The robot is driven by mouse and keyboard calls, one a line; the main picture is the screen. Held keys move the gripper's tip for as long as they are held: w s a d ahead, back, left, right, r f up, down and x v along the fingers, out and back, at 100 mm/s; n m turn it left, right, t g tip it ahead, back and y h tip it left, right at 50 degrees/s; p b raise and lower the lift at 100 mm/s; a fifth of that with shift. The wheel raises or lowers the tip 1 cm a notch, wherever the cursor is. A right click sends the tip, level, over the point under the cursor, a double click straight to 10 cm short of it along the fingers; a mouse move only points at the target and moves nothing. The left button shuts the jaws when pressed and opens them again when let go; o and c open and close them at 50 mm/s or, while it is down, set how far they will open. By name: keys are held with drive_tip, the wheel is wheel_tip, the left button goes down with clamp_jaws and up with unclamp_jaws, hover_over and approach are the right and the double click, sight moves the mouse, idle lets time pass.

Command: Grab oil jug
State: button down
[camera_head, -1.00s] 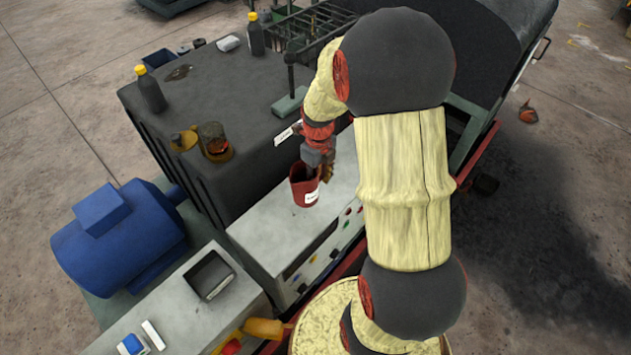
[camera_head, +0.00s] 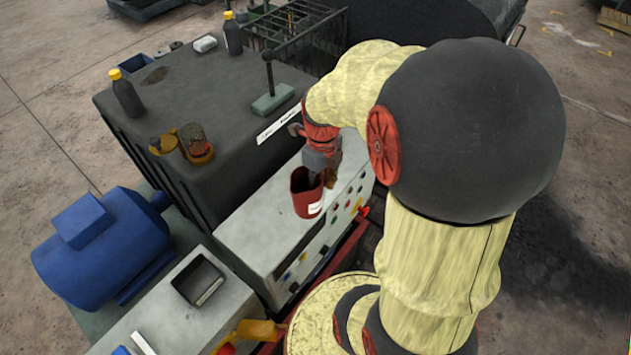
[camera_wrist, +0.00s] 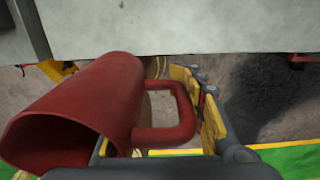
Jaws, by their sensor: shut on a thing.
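The oil jug (camera_head: 308,193) is a dark red, open-topped cup with a white label and a side handle. In the head view it is at the grey control box, in front of my gripper (camera_head: 326,172). In the wrist view the jug (camera_wrist: 90,105) fills the left half, tilted in the picture with its open mouth toward the lower left. My gripper (camera_wrist: 180,130) is shut on the jug's handle, which passes between the yellow fingers. Whether the jug's base touches the box cannot be told.
The grey control box (camera_head: 262,235) has coloured buttons on its side. A dark table (camera_head: 200,110) behind holds two yellow-capped bottles, an amber jar (camera_head: 196,143) and a green-based stand (camera_head: 272,98). A blue motor (camera_head: 100,245) is at left.

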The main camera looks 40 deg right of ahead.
drive_tip(key=shift+s+a+r, duration=0.15)
drive_tip(key=shift+s+r, duration=0.15)
drive_tip(key=shift+s, duration=0.3)
drive_tip(key=shift+s+a+r, duration=0.1)
drive_tip(key=shift+s+r, duration=0.2)
drive_tip(key=shift+s, duration=0.25)
